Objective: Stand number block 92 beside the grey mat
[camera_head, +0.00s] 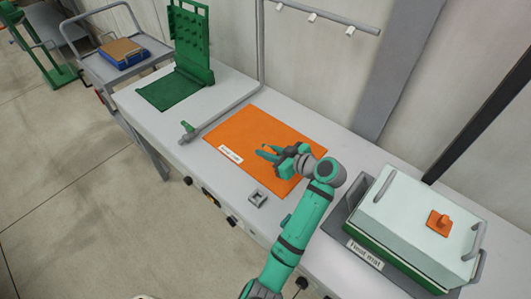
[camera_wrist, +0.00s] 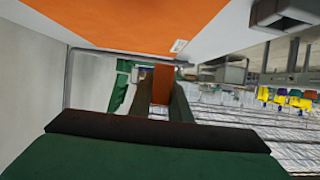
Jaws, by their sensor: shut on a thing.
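My gripper (camera_head: 266,153) is over the orange mat in the head view. In the wrist view its fingers (camera_wrist: 162,98) are shut on an orange-brown block (camera_wrist: 162,82). No number on the block can be read, and in the head view I cannot make it out against the orange. A dark grey mat (camera_head: 338,219) shows at the right end of the bench, under a lidded box with a label that seems to read "Heat mat". My gripper is well to the left of it.
The orange mat (camera_head: 240,121) lies mid-bench. A small grey holder (camera_head: 257,198) sits near the front edge. The pale lidded box (camera_head: 413,215) has an orange knob. A green stand (camera_head: 190,45) is at the back left, beside a grey pipe frame (camera_head: 260,50). A cart (camera_head: 105,70) stands beyond.

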